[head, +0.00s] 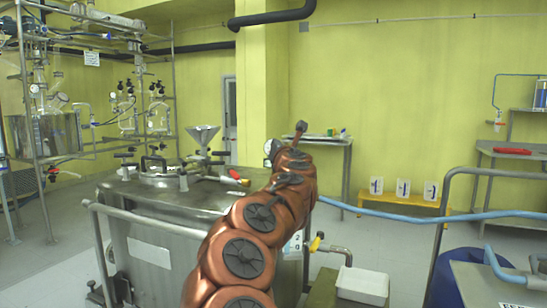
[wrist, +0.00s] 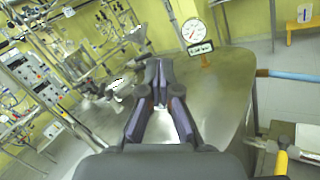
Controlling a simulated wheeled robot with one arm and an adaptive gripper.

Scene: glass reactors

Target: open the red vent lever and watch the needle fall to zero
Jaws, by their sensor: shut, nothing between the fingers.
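The steel reactor vessel (head: 165,205) stands in front of me, with fittings and a funnel on its lid. A small red and yellow handle (head: 236,176) shows on the lid beside my arm; I cannot tell surely whether it is the vent lever. The round white pressure gauge (wrist: 193,31) stands upright on the lid in the wrist view, above a small label plate. Its needle is too small to read. My gripper (wrist: 158,66) is shut and empty over the lid, left of the gauge and apart from it. My arm hides part of the lid in the head view.
A yellow-handled valve (head: 315,243) sticks out at the vessel's right side, near a white bin (head: 362,285). A blue hose (head: 420,215) runs right. A rail (head: 150,222) fronts the vessel. A glassware rack (head: 45,135) stands at left. A yellow bench (head: 407,207) stands behind.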

